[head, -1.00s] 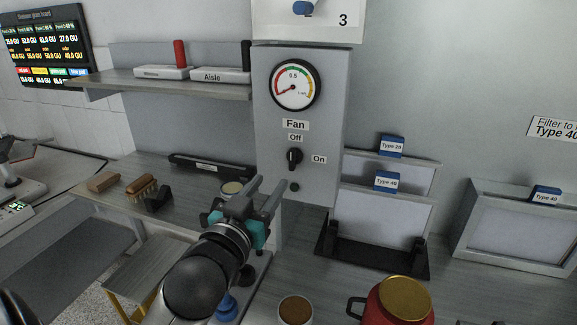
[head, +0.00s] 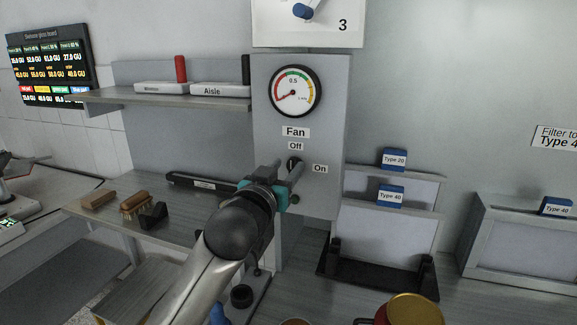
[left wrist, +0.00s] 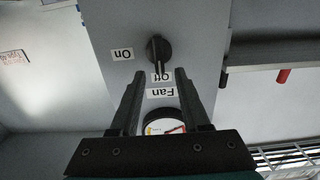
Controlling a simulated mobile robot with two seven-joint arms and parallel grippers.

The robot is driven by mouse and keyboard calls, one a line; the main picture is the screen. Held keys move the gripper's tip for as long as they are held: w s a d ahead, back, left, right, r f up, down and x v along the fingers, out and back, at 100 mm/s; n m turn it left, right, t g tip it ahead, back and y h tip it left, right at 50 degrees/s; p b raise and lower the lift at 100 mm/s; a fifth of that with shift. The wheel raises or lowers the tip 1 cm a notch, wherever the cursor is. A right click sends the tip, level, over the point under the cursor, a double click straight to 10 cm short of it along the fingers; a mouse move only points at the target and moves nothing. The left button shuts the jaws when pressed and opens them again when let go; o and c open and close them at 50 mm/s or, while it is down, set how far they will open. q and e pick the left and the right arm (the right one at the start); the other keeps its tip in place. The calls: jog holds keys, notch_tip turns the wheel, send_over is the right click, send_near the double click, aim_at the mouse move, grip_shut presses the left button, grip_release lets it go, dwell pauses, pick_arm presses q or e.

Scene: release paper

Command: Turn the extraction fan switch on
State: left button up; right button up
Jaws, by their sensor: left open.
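The fan switch (head: 294,162) is a black rotary knob on the grey panel (head: 318,130), below the round gauge. In the left wrist view, upside down, the knob (left wrist: 158,48) has its pointer toward the "Off" label (left wrist: 162,77); the "On" label (left wrist: 122,55) is to one side. My left gripper (head: 288,168) is open in front of the panel, its fingers reaching toward the knob and partly hiding it in the head view. In the wrist view the fingertips (left wrist: 160,74) are spread either side of the "Off" label. I cannot tell whether they touch the panel. My right gripper is not in view.
A shelf (head: 160,95) with small signs is left of the panel. Brushes (head: 135,203) lie on the bench below. Framed filters (head: 385,235) stand to the right, and a red pot with a gold lid (head: 410,312) is at the front.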

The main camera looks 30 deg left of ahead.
pick_arm(q)
jog(key=shift+x, duration=0.9)
jog(key=shift+c, duration=0.2)
grip_shut()
